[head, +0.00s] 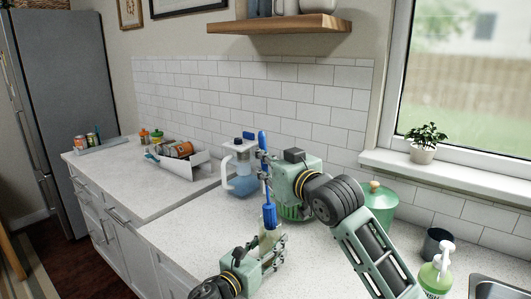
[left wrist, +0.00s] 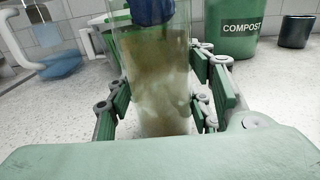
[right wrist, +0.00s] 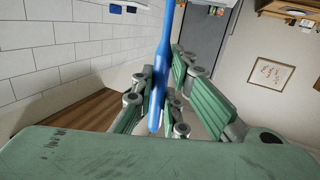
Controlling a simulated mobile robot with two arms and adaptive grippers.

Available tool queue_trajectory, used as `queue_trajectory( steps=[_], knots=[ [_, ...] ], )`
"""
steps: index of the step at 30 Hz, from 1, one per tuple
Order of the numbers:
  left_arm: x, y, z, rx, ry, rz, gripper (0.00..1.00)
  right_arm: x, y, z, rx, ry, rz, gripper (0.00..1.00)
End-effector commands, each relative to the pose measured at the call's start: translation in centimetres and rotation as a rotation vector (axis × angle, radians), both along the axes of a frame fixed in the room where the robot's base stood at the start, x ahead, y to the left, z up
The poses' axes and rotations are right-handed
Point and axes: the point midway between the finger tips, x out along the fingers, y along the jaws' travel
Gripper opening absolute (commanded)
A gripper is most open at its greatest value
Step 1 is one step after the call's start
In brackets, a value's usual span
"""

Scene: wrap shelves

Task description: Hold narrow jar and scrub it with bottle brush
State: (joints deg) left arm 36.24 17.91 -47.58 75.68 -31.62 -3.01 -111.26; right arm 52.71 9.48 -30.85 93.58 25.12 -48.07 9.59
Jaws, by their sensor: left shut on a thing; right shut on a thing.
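The narrow jar (left wrist: 155,100) is clear glass with brownish, cloudy grime on its wall. It stands upright between the fingers of my left gripper (left wrist: 160,108), which is shut on it; in the head view the jar (head: 268,241) is partly hidden by that gripper. The bottle brush is blue, and its bristle head (head: 269,215) is at the jar's mouth, reaching into the top of the jar in the left wrist view (left wrist: 152,10). My right gripper (head: 264,166) is above the jar and shut on the brush's handle (right wrist: 160,75), holding it about upright.
A blue-filled pitcher (head: 241,184) stands behind the grippers. A green compost bin (head: 379,205), a dark cup (head: 437,243) and a soap bottle (head: 434,275) stand to the right, near the sink (head: 497,290). A white tray (head: 181,168) of items is at the left. A wooden shelf (head: 282,24) hangs above.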

Motion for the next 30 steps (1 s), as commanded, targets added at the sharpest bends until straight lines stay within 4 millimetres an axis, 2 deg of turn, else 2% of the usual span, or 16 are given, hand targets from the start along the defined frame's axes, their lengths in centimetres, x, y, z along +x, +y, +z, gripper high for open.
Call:
queue_trajectory(
  steps=[30],
  knots=[
    [0.0,0.0,0.0,0.000,0.000,0.000,0.16,0.0,0.0,-9.1,-0.001,0.001,0.000,0.00]
  ],
)
